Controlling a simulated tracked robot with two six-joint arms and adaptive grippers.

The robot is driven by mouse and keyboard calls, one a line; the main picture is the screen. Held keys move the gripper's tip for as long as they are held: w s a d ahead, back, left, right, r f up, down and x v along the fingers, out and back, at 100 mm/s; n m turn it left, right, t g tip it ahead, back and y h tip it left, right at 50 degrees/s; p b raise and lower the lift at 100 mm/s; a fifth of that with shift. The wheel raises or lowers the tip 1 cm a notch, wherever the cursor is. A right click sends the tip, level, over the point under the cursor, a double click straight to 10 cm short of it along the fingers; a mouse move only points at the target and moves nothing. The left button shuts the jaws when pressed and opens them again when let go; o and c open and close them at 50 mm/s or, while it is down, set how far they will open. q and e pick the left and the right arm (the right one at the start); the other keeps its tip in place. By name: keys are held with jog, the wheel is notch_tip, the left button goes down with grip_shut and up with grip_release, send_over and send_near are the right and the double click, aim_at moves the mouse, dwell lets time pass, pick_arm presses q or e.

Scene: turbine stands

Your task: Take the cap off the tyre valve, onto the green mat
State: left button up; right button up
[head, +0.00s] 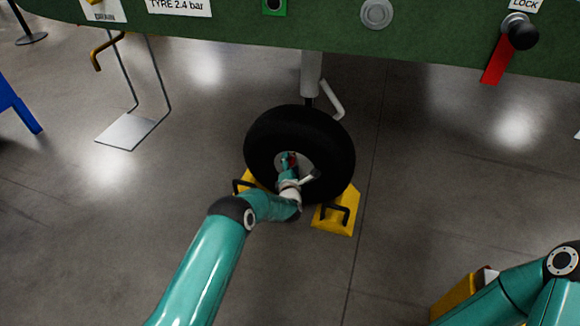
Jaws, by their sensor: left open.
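The black tyre (262,135) stands upright on its wheel under the green body. My left gripper (291,166) is at the wheel's grey hub, reached by my teal arm from the lower left. It is open, but its fingertips are small and hard to make out. A small red spot (292,158) shows at the hub by the gripper; I cannot tell whether it is the valve cap. The valve is hidden or too small to pick out. I do not see the green mat. My right arm shows at the lower right, but its gripper is out of sight.
Yellow chocks (338,216) with black handles sit against the tyre. A white leg (311,75) rises above the wheel to the green body (330,40). A red lever (495,62) hangs at the right. A metal step (127,130) stands left.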

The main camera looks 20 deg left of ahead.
pick_arm(q)
jog(key=shift+r+b, duration=0.1)
jog(key=shift+b, duration=0.4)
dwell(0.8)
jog(key=shift+a, duration=0.1)
grip_shut()
